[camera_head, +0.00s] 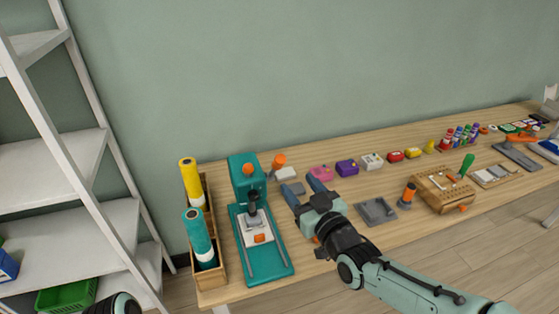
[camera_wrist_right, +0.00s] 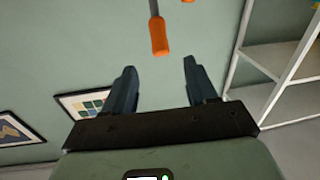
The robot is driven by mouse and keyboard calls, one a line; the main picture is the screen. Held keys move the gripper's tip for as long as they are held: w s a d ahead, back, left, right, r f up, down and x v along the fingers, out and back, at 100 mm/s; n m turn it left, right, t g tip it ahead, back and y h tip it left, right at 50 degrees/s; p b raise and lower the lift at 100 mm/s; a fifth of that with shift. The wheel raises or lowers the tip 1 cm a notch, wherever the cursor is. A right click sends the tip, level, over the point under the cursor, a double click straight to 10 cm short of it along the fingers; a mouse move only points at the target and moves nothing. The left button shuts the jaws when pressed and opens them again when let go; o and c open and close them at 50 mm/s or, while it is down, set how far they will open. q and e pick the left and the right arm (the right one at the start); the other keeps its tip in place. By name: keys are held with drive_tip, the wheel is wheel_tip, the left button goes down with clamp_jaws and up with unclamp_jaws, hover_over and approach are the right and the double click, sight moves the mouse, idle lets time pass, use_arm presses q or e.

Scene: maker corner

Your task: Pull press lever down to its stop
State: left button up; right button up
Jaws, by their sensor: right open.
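The teal press (camera_head: 247,180) stands upright on its base plate at the left of the bench. Its lever has an orange handle (camera_head: 278,160) that sticks out to the right of the press head, at a raised height. In the right wrist view the orange handle (camera_wrist_right: 160,36) hangs from a grey rod, just beyond the fingertips and roughly between them. My right gripper (camera_head: 302,190) is open and empty, to the right of the press. Its two fingers (camera_wrist_right: 158,72) are apart and do not touch the handle. My left gripper is not in view; only a dark arm part shows at the bottom left.
A wooden holder (camera_head: 222,276) with yellow and teal rolls stands left of the press. Small coloured items, grey trays and a wooden block (camera_head: 440,192) lie to the right on the bench (camera_head: 330,255). A white shelf (camera_head: 60,165) stands at the left.

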sight(282, 166)
drive_tip(key=p+x, duration=0.2)
drive_tip(key=x, duration=0.9)
drive_tip(key=shift+f, duration=0.1)
drive_tip(key=shift+d, duration=0.1)
clamp_jaws()
